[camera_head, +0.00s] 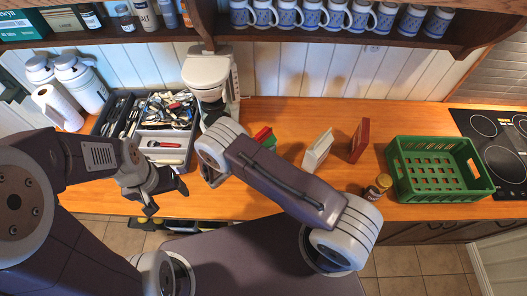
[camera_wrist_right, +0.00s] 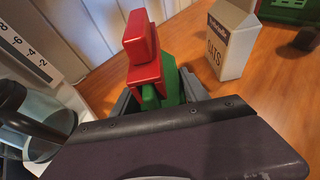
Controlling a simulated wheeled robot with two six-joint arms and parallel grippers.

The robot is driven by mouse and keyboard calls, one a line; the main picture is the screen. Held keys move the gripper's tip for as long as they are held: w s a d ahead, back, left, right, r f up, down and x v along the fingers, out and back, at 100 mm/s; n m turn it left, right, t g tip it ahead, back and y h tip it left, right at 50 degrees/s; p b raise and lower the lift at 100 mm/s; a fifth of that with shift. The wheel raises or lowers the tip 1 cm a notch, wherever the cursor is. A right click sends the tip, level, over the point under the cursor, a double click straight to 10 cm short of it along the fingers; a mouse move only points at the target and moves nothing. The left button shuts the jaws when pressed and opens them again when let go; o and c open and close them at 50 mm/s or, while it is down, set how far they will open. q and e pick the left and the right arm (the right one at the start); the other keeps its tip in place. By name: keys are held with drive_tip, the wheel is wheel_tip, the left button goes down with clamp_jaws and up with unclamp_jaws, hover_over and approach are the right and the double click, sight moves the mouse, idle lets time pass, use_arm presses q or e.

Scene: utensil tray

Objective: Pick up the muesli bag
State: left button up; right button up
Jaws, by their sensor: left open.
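A red and green item (camera_wrist_right: 155,70) stands between the fingers of my right gripper (camera_wrist_right: 158,95) in the right wrist view. Its red part is on top and its green part sits lower, between the dark fingers. I see no lettering on it and cannot tell for sure that it is the muesli bag. In the head view it shows as a small red and green patch (camera_head: 265,137) beside my right forearm, which hides the gripper. Whether the fingers press on it is unclear. My left gripper (camera_head: 167,198) is open and empty over the counter's front edge.
A white oats carton (camera_head: 317,152), a red box (camera_head: 359,140), a jar (camera_head: 378,187) and a green crate (camera_head: 437,170) stand to the right. A coffee machine (camera_head: 208,72) is close by on the left, beyond it a utensil tray (camera_head: 166,152). Mugs line the shelf above.

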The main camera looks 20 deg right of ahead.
sight(263, 131)
drive_tip(key=shift+a+r, duration=0.1)
clamp_jaws()
drive_tip(key=shift+w+d, duration=0.2)
drive_tip(key=shift+w, duration=0.05)
wheel_tip(263, 131, up, 10)
drive_tip(key=b, duration=0.2)
drive_tip(key=shift+s+b, duration=0.1)
drive_tip(key=shift+b, duration=0.2)
drive_tip(key=shift+a, duration=0.1)
